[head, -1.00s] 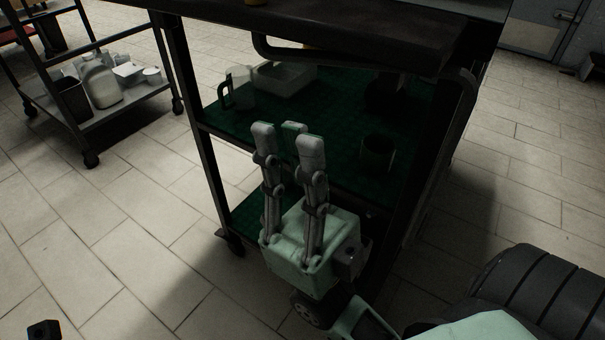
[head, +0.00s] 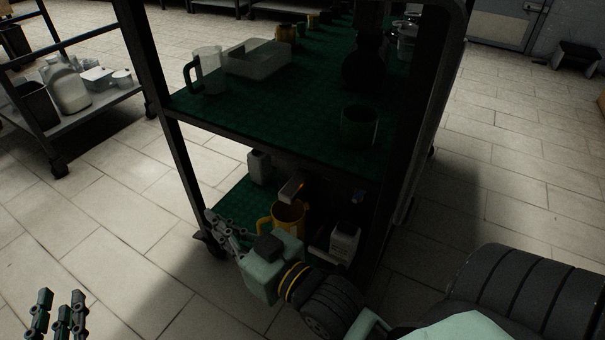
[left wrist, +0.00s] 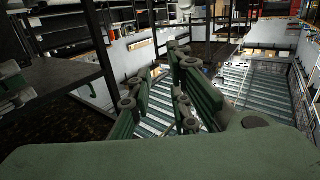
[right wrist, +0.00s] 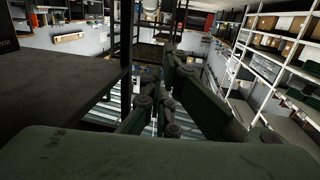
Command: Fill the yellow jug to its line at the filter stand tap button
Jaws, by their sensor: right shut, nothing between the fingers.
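The yellow jug (head: 288,213) stands on the lower green shelf of the cart, its handle to the left. A pale block-like spout (head: 292,188) with a small orange glow sits just above its mouth; I cannot make out the button. The jug's fill line and water level are not visible. My right gripper (head: 218,226) is shut and empty, in front of the shelf at the jug's left, fingers pointing left. Its body hides the jug's lower part. My left gripper (head: 58,312) is open and empty over the floor at the lower left, away from the cart.
The upper shelf holds a clear jug (head: 209,72), a pale tray (head: 258,60) and a dark green cup (head: 359,126). A white container (head: 345,242) stands right of the yellow jug. Cart posts (head: 185,165) frame the opening. Another cart (head: 100,105) stands left; floor between is clear.

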